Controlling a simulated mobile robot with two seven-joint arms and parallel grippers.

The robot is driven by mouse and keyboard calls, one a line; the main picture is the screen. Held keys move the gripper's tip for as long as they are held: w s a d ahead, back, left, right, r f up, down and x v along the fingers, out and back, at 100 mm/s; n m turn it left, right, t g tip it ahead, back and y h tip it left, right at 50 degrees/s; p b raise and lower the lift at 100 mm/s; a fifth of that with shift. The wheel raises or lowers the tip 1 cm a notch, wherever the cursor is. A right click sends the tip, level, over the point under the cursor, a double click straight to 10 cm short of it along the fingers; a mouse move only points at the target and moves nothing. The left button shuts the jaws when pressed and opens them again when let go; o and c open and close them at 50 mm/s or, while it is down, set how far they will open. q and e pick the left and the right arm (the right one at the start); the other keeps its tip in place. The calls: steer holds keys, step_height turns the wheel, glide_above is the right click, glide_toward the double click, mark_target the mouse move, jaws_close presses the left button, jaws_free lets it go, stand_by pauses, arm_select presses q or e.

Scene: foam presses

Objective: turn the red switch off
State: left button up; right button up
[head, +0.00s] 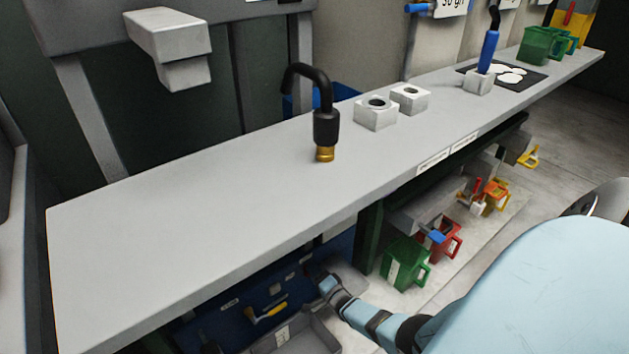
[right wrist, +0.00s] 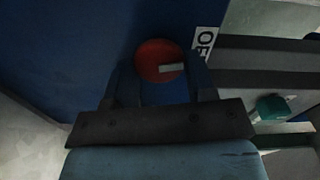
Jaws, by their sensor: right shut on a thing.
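The red switch (right wrist: 160,61) is a round red knob with a pale grip bar on the blue panel (right wrist: 70,40). In the right wrist view my right gripper (right wrist: 162,75) has its two dark fingers on either side of the knob, shut on it. In the head view the right gripper (head: 320,277) is below the table's front edge, at the blue panel, and the red switch is hidden there. A white label with dark letters (right wrist: 205,42) is just right of the knob. My left gripper is not in view.
The long grey table (head: 180,235) stands above my right arm. A yellow handle (head: 267,313) is on the blue panel, with a grey bin (head: 310,340) below. Green (head: 402,262) and red (head: 446,238) jugs stand right of my forearm.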

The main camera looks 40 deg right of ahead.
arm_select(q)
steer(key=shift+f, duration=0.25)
arm_select(e)
steer(key=shift+a+m, duration=0.1)
steer(key=shift+m, duration=1)
steer(key=o, duration=0.9)
